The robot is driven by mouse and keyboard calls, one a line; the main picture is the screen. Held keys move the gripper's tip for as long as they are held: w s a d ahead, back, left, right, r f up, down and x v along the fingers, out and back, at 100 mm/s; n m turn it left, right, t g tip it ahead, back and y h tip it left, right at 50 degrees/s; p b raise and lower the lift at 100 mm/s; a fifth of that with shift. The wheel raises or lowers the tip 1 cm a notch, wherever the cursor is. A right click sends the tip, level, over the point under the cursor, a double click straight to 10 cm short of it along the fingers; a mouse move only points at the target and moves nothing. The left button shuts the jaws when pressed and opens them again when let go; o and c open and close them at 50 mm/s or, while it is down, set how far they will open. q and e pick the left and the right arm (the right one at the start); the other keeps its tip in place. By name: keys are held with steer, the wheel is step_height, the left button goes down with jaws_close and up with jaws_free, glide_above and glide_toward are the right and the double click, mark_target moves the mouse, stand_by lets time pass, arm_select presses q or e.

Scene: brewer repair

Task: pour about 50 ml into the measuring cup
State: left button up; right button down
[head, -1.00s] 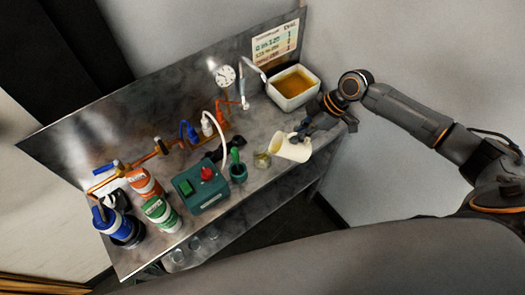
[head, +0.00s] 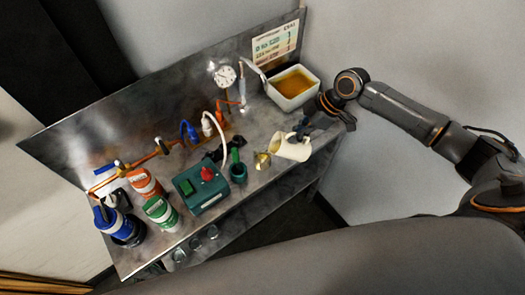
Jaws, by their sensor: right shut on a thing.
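My right gripper (head: 306,129) is shut on a cream-coloured jug (head: 290,148) at the right of the steel bench. The jug is tilted with its mouth toward the left. A small clear measuring cup (head: 261,161) with yellowish liquid or colour in it stands just left of the jug's mouth. The jug's lip is close to or over the cup's rim; I cannot tell whether they touch, nor how much liquid is in the cup. My left gripper is not in view.
A white basin of amber liquid (head: 293,83) stands behind the jug. Left of the cup are a dark green pot (head: 238,173), a teal control box (head: 200,188) and several cans, including a green one (head: 160,212). Pipes with valves and a gauge (head: 224,76) line the back.

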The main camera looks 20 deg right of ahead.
mark_target(308, 139)
steer(key=shift+w+a+r+h+p, duration=0.15)
steer(key=shift+a+r+h+p, duration=0.2)
steer(key=shift+h+p, duration=0.2)
stand_by(1.0)
steer(key=f+b, duration=0.1)
steer(key=d+f+y+b, duration=0.1)
steer(key=b, duration=0.1)
steer(key=d+f+y+b, duration=0.1)
steer(key=b, duration=0.1)
steer(key=shift+f+t+y, duration=0.2)
steer(key=shift+t+y, duration=0.05)
steer(key=shift+t, duration=0.15)
steer(key=shift+d+r+t+y+b, duration=0.4)
steer(key=shift+d+r+y+b, duration=0.25)
steer(key=shift+y+b, duration=0.3)
steer(key=shift+r, duration=0.35)
steer(key=f+b, duration=0.1)
steer(key=y+b, duration=0.1)
steer(key=b, duration=0.1)
steer(key=f+b, duration=0.1)
steer(key=shift+s+d+f+m+t+b, duration=0.25)
steer(key=shift+d+f+m+t+b, duration=0.05)
steer(key=shift+f+t+b, duration=0.1)
steer(key=shift+d+f+y+b, duration=0.15)
steer(key=shift+d+y+b, duration=0.15)
steer(key=shift+b, duration=0.25)
steer(key=shift+r, duration=0.25)
